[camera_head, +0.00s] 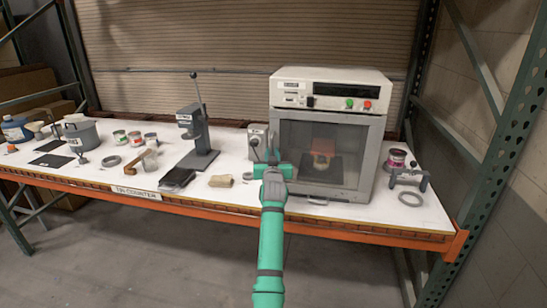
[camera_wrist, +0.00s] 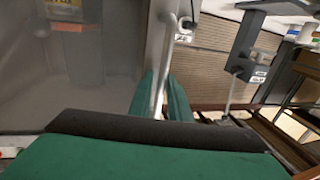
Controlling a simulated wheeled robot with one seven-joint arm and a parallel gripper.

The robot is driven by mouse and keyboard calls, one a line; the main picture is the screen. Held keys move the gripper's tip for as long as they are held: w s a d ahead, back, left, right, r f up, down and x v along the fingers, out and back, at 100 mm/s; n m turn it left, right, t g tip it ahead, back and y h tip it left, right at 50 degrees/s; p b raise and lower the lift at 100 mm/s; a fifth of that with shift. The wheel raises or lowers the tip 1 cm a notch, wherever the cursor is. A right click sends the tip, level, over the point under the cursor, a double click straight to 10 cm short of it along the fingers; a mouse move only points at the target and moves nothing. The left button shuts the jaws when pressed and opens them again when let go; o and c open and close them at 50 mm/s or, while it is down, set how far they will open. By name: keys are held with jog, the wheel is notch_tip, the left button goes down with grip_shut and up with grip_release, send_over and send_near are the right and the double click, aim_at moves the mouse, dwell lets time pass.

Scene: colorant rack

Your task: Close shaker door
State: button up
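The shaker (camera_head: 330,82) is a white box with a grey-framed, windowed door (camera_head: 376,160) on its front. In the head view the door covers the front opening; I cannot tell whether it is fully shut or slightly ajar. My green gripper (camera_head: 273,160) is at the door's left edge. In the wrist view, a silver handle bar (camera_wrist: 161,85) runs between the two green fingers (camera_wrist: 160,100), close to both, so my gripper looks shut on it. The door's window (camera_wrist: 95,75) fills the left of that view. My gripper hides the handle in the head view.
Behind the window is an orange-and-yellow item (camera_head: 322,150). A small grey box (camera_head: 256,138) stands left of the shaker, and a grey lever press (camera_head: 198,140) further left. A pink can (camera_head: 396,159) and a grey clamp-like tool (camera_head: 408,178) are to the right.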

jog(key=s, duration=1.1)
